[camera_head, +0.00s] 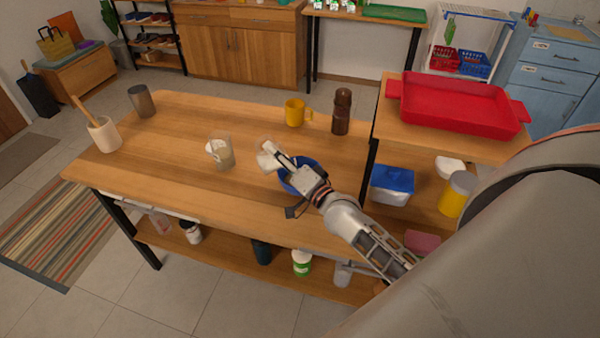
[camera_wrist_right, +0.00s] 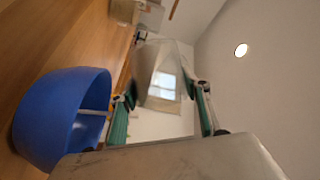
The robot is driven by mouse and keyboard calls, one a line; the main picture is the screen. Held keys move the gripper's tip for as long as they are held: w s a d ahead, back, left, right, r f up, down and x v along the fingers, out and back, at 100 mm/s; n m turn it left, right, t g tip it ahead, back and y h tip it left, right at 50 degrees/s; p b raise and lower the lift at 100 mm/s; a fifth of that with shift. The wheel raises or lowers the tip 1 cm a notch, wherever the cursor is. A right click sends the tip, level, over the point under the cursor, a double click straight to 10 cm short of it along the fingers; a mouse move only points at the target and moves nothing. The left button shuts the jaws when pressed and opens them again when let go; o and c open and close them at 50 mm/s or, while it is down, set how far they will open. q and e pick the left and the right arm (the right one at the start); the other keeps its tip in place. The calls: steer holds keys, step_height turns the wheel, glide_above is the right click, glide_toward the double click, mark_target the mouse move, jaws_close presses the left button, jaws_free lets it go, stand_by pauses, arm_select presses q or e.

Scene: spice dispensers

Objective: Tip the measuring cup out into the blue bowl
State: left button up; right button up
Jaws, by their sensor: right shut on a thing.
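My right gripper (camera_head: 283,162) is shut on a clear, whitish measuring cup (camera_head: 268,156), which it holds over the table at the upper left of the blue bowl (camera_head: 284,184). The cup looks tilted; its contents cannot be made out. The bowl stands on the table, partly hidden behind my right gripper. In the right wrist view, the clear cup (camera_wrist_right: 163,80) sits between the two teal finger pads, and the blue bowl (camera_wrist_right: 60,112) shows at the left, apart from the cup. My left gripper is not in view.
A clear container with white contents (camera_head: 220,152) stands left of the bowl. A yellow mug (camera_head: 295,112) and a dark brown grinder (camera_head: 341,112) stand behind. A utensil crock (camera_head: 104,134) and grey tumbler (camera_head: 141,101) are far left. A red tray (camera_head: 457,103) rests on a raised shelf at right.

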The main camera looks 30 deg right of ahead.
steer(key=shift+b, duration=0.3)
steer(key=shift+d+r+m+b, duration=0.1)
steer(key=shift+m+b, duration=0.3)
steer(key=shift+b, duration=0.15)
steer(key=shift+t+b, duration=0.3)
steer(key=shift+s+m+b, duration=0.1)
steer(key=shift+m+b, duration=0.2)
steer(key=shift+b, duration=0.05)
steer(key=shift+d+r, duration=0.1)
steer(key=shift+d, duration=0.1)
steer(key=shift+s+d+m+b, duration=0.15)
steer(key=shift+d+m+b, duration=0.15)
steer(key=shift+m+b, duration=0.1)
steer(key=shift+s+d+r+m+t+b, duration=0.2)
steer(key=shift+d+m+t+b, duration=0.15)
steer(key=shift+d+m+t, duration=0.15)
steer(key=shift+d+r+m+t+h+b, duration=0.2)
steer(key=shift+m+t+h+b, duration=0.2)
steer(key=shift+m+b, duration=0.45)
stand_by(0.7)
steer(key=shift+s+d+r+m, duration=0.1)
steer(key=shift+r+m, duration=0.2)
steer(key=shift+m, duration=0.25)
